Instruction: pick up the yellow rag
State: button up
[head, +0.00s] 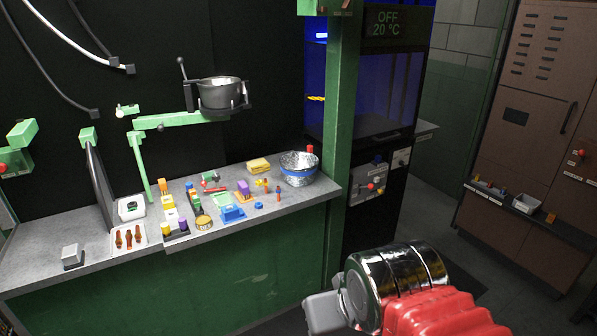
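A flat yellow piece that looks like the folded yellow rag (258,164) lies near the back of the grey counter in the head view. It is just left of a shiny metal bowl with a blue band (299,176), and nothing covers it. My arm, with a red ridged sleeve and a shiny metal cylinder, shows at the bottom right, well apart from the rag. No gripper fingers can be made out, so I cannot see whether anything is held.
Several small coloured objects crowd the counter (290,208) in front of and left of the rag. A dark pot (221,94) hangs on a green bracket arm (165,121) above. A green post (343,100) and a dark cabinet with blue glass (385,85) stand right of the counter.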

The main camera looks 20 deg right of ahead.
aim_at(260, 165)
jog(key=i, duration=1.5)
jog(key=u, duration=0.75)
jog(key=i, duration=0.65)
jog(key=u, duration=0.35)
